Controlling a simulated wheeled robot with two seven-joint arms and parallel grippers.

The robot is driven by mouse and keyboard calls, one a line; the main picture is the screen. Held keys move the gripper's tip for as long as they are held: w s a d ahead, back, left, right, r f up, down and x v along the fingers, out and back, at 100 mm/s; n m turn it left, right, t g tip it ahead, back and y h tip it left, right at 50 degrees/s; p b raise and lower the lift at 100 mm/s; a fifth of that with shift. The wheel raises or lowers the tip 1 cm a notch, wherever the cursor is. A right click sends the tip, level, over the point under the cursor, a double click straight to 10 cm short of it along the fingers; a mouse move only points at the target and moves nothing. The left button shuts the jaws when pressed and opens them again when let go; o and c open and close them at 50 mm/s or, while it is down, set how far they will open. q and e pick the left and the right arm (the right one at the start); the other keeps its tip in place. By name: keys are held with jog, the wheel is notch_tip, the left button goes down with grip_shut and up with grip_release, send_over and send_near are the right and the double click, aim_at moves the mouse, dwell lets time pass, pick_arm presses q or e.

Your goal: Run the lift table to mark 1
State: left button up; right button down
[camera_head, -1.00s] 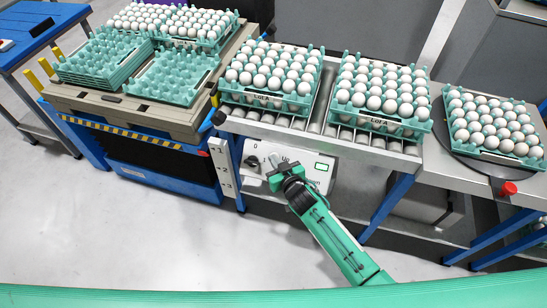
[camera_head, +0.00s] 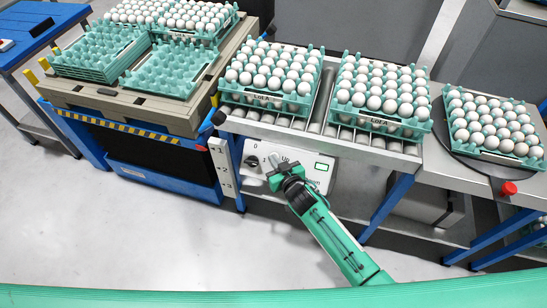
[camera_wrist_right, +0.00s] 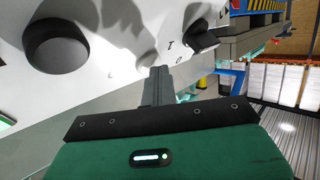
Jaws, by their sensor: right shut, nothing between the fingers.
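The lift table (camera_head: 150,108) stands at the left, with a beige platform, a yellow-and-black striped edge and a blue frame. It bears egg trays. The white control panel (camera_head: 318,187) hangs under the roller conveyor, with printed lettering, partly covered by my right arm. In the right wrist view a black selector switch (camera_wrist_right: 203,38) sits beside small printed marks, and a large round black knob (camera_wrist_right: 57,45) is at the left. My right gripper (camera_head: 279,169) is shut and empty at the panel; its fingers (camera_wrist_right: 158,85) show close to the switch, contact unclear. My left gripper is not in view.
A pale marked strip (camera_head: 224,167) stands on the post between lift table and conveyor. Two full egg trays sit on the roller conveyor (camera_head: 310,128). Another tray (camera_head: 493,155) is on a dark disc at the right, near a red button (camera_head: 509,188). The floor in front is clear.

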jog(key=shift+s+r, duration=0.1)
dwell(0.6)
jog(key=shift+s+a+r+p, duration=0.2)
jog(key=shift+s+r+p, duration=0.4)
jog(key=shift+p, duration=0.2)
jog(key=s+r+p, duration=0.1)
jog(key=p, duration=0.1)
jog(key=s+a+r+p, duration=0.1)
jog(key=s+r, duration=0.1)
jog(key=shift+s+a+r+p, duration=0.15)
jog(key=shift+s+p, duration=0.1)
jog(key=shift+p, duration=0.15)
dwell(0.4)
